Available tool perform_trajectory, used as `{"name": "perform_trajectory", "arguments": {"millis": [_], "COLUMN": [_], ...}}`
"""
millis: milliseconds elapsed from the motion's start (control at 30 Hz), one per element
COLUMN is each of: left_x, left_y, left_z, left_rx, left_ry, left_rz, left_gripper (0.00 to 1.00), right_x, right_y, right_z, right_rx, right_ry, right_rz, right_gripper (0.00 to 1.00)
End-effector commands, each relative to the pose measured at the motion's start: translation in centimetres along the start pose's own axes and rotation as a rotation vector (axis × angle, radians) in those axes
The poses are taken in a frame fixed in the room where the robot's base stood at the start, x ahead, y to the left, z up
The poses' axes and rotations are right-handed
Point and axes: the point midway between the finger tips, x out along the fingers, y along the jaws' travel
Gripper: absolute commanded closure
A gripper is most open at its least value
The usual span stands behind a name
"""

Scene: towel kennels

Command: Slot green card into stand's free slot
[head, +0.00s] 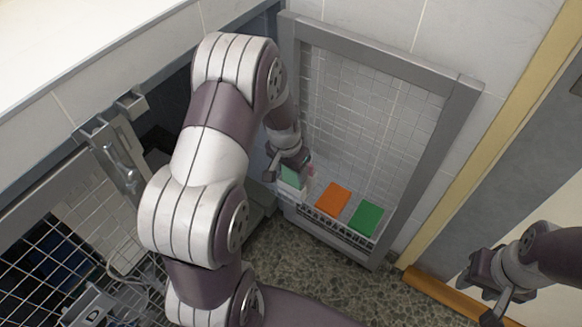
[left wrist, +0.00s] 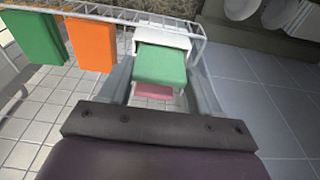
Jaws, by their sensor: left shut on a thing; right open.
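My left gripper (head: 289,164) is shut on a light green card (head: 293,178) at the left end of a white wire stand (head: 343,228). In the left wrist view the light green card (left wrist: 160,66) lies between the fingers, against a white piece (left wrist: 162,40) at the stand's end. A pink piece (left wrist: 153,91) shows below it. I cannot tell how far the card sits in a slot. An orange card (head: 333,199) and a darker green card (head: 367,217) rest in the stand to the right. My right gripper (head: 489,293) is open and empty, at the lower right.
The stand is at the foot of a grey-framed mesh gate (head: 460,105). A wire-mesh kennel door (head: 40,250) with a latch is at the left. A yellow post (head: 500,130) stands right of the gate. The speckled floor (head: 310,275) is clear in the middle.

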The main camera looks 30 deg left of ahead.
Motion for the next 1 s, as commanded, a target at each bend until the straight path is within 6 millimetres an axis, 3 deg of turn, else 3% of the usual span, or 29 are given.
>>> {"name": "perform_trajectory", "arguments": {"millis": [667, 700, 767, 800, 1000], "left_x": [1.12, 1.12, 1.11, 1.11, 1.12], "left_y": [-0.01, -0.01, -0.01, -0.01, -0.01], "left_z": [0.17, 0.17, 0.17, 0.17, 0.17], "left_rx": [0.000, 0.000, 0.000, 0.000, 0.000], "left_ry": [0.000, 0.000, 0.000, 0.000, 0.000], "left_rz": [0.000, 0.000, 0.000, 0.000, 0.000], "left_gripper": [0.66, 0.31, 0.11, 0.07, 0.07], "right_x": [0.71, 0.71, 0.71, 0.71, 0.71], "right_y": [0.00, 0.00, 0.00, 0.00, 0.00], "right_z": [0.09, 0.09, 0.09, 0.09, 0.08], "right_rx": [0.000, 0.000, 0.000, 0.000, 0.000], "right_ry": [0.000, 0.000, 0.000, 0.000, 0.000], "right_rz": [0.000, 0.000, 0.000, 0.000, 0.000], "right_gripper": [0.57, 0.57, 0.57, 0.57, 0.57]}}
